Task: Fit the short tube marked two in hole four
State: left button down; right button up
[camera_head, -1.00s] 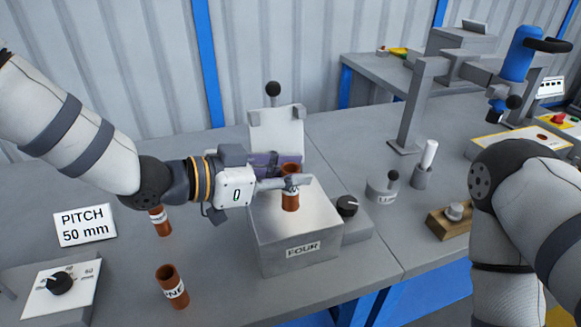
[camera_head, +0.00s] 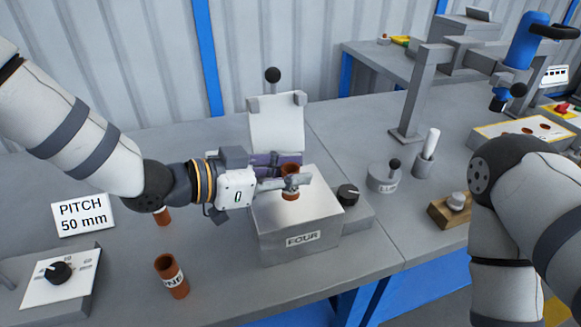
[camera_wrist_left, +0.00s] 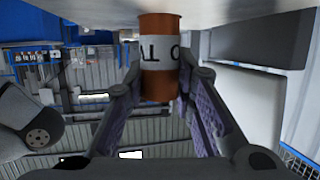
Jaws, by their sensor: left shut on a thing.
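The short tube (camera_head: 291,194) is copper-brown and upright over the top of the grey block marked FOUR (camera_head: 298,245). In the left wrist view the tube (camera_wrist_left: 158,55) shows a white label with part of an upside-down word, "O" and "T". My left gripper (camera_head: 291,183) is shut on the tube, its fingers on either side; they also show in the left wrist view (camera_wrist_left: 160,88). The tube's lower end is close to the block's top face. The hole is hidden, so I cannot tell whether the end is inside it. My right gripper is out of view.
A tube marked ONE (camera_head: 171,276) stands at the front left, and another tube (camera_head: 161,216) stands partly behind my left wrist. A knob box (camera_head: 348,197) adjoins the block's right. A tilted plate (camera_head: 276,128) stands behind. A lidded grey pot (camera_head: 383,181) is further right.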

pick_arm(q)
jog(key=shift+f, duration=1.2)
jog(key=c, duration=1.3)
grip_release()
jog(key=shift+f, duration=0.1)
jog(key=shift+a, duration=0.15)
jog(key=v, duration=1.1)
jog(key=shift+s+a+r, duration=0.2)
jog(key=shift+s+r, duration=0.1)
jog(key=shift+s, duration=0.05)
